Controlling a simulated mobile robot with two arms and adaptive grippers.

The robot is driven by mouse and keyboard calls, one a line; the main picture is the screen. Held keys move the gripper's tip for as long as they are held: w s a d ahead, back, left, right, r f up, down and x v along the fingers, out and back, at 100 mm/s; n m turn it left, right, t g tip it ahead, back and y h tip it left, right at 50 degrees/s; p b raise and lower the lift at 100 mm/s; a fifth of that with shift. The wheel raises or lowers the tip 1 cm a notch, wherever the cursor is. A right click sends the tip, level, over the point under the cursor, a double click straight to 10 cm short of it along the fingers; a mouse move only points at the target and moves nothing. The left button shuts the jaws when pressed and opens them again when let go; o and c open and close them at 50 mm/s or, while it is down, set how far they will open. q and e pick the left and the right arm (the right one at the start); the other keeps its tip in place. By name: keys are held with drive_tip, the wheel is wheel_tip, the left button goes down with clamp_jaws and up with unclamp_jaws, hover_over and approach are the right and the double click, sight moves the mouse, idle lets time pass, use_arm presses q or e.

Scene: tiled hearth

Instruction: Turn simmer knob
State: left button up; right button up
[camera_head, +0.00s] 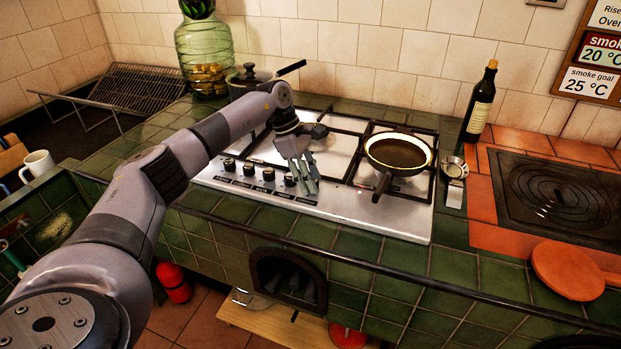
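The hob (345,205) is a steel gas hob with a row of black knobs along its front left edge. Knobs show at the left end (229,165), the middle (268,174) and just left of my fingers (290,180). The labels below them are too small to read, so I cannot tell which is the simmer knob. My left gripper (308,187) points down over the right end of the row, beside the rightmost visible knob. Its fingers may hide part of the panel. I cannot tell whether it touches a knob or how far its fingers are apart. My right gripper is not in view.
A frying pan (398,152) sits on the hob's right side, its handle toward the front. A dark lidded pot (250,80) stands behind my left arm. A dark bottle (480,103) and a small metal cup (454,168) are right of the hob. Green tiles edge the front.

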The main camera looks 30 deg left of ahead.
use_arm(q)
drive_tip(key=v, duration=1.2)
drive_tip(key=shift+f, duration=0.1)
idle(0.5)
